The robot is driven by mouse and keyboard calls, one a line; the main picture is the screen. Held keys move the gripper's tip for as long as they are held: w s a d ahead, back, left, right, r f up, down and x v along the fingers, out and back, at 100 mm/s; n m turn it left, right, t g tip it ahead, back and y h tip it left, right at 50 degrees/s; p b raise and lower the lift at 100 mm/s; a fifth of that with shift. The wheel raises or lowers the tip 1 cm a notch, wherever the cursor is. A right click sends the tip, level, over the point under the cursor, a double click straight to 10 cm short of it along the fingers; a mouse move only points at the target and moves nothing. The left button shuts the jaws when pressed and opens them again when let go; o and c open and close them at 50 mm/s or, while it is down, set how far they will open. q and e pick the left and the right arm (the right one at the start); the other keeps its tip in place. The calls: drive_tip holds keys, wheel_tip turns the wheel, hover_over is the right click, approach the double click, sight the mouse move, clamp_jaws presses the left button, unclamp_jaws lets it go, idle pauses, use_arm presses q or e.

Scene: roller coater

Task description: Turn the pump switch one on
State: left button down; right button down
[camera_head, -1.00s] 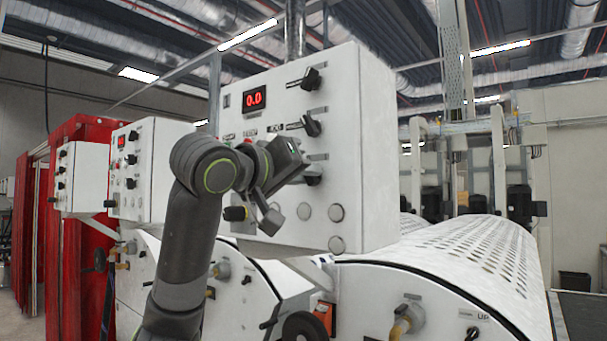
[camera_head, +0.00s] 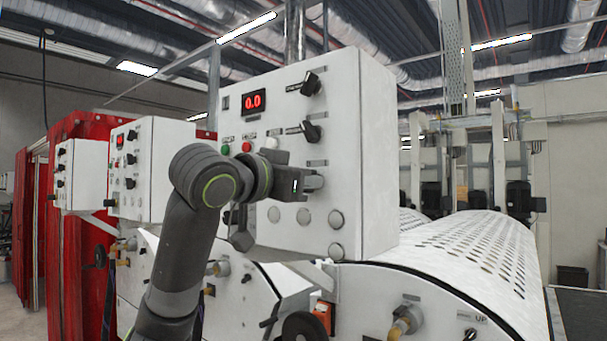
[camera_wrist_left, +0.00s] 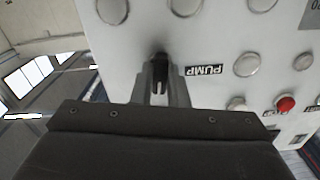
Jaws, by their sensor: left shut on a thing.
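The white control panel (camera_head: 352,130) carries a column of black rotary switches. The upper switch (camera_head: 310,84) and the middle switch (camera_head: 311,131) show clearly. The lowest switch is hidden in the head view behind my left gripper (camera_head: 313,183), which meets the panel there. In the left wrist view, a dark switch knob (camera_wrist_left: 160,61) sits between the fingertips of my left gripper (camera_wrist_left: 157,80), beside the PUMP label (camera_wrist_left: 204,70). The fingers are shut on this knob. Its exact angle is hard to tell. My right gripper is out of view.
A red 0.0 display (camera_head: 253,102) and small buttons sit on the panel's left part. Round blank covers (camera_head: 336,218) lie below the gripper. A perforated white roller cover (camera_head: 475,255) extends right of the panel. Similar panels (camera_head: 143,170) stand to the left.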

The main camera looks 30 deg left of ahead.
use_arm(q)
drive_tip(key=shift+m+p, duration=0.85)
drive_tip(key=shift+m, duration=1.05)
drive_tip(key=c, duration=1.4)
unclamp_jaws()
drive_tip(key=shift+c, duration=0.2)
drive_tip(key=s+a+b, duration=0.1)
drive_tip(key=s+b, duration=0.6)
drive_tip(key=s, duration=1)
drive_tip(key=shift+s+a, duration=0.15)
drive_tip(key=shift+s, duration=0.1)
